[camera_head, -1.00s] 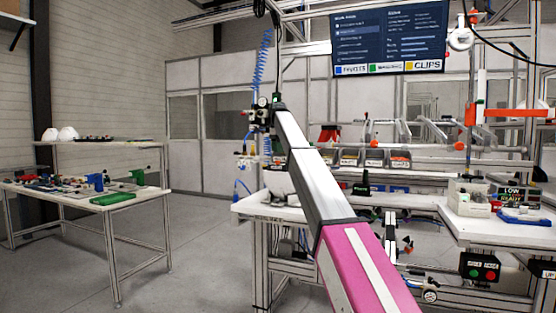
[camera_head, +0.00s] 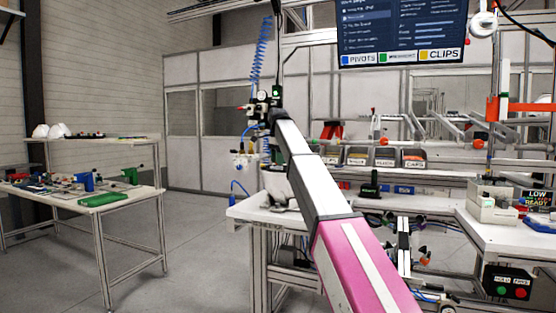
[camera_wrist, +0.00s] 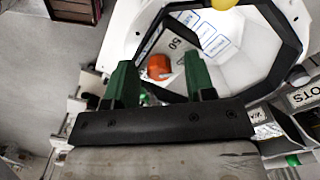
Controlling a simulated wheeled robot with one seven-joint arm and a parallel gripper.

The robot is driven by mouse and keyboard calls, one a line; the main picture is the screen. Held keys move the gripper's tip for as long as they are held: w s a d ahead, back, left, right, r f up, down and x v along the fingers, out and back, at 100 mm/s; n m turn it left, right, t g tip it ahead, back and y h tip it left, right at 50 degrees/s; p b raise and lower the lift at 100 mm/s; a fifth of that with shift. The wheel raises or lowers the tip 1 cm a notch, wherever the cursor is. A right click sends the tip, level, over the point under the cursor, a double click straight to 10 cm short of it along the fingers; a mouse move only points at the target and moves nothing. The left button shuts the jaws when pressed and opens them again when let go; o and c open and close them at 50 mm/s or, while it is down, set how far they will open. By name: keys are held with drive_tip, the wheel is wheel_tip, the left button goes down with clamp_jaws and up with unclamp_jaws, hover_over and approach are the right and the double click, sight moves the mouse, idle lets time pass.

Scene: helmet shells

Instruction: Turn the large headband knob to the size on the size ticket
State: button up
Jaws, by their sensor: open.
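In the wrist view an upturned white helmet shell (camera_wrist: 128,27) with a dark inner rim lies beyond my gripper (camera_wrist: 159,62). An orange knob (camera_wrist: 159,67) shows inside it, between my two green fingers in the picture. The fingers are apart and I see nothing held; whether they touch the knob I cannot tell. A pale ticket or card near the knob carries what looks like "50" (camera_wrist: 174,43); other labels (camera_wrist: 215,40) lie beside it, too small to read. In the head view the white shell (camera_head: 276,190) is partly hidden behind my arm, and my gripper is not clearly visible.
The workbench (camera_head: 245,209) carries the shell. Parts bins (camera_head: 385,157) stand behind, and a screen (camera_head: 400,30) hangs above. A side table (camera_head: 130,195) with tools and a green tray (camera_head: 100,199) stands at left. Open floor lies between them.

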drive_tip(key=shift+c, duration=0.3)
clamp_jaws()
drive_tip(key=n, duration=0.4)
drive_tip(key=shift+n, duration=2.7)
drive_tip(key=shift+o, duration=0.3)
unclamp_jaws()
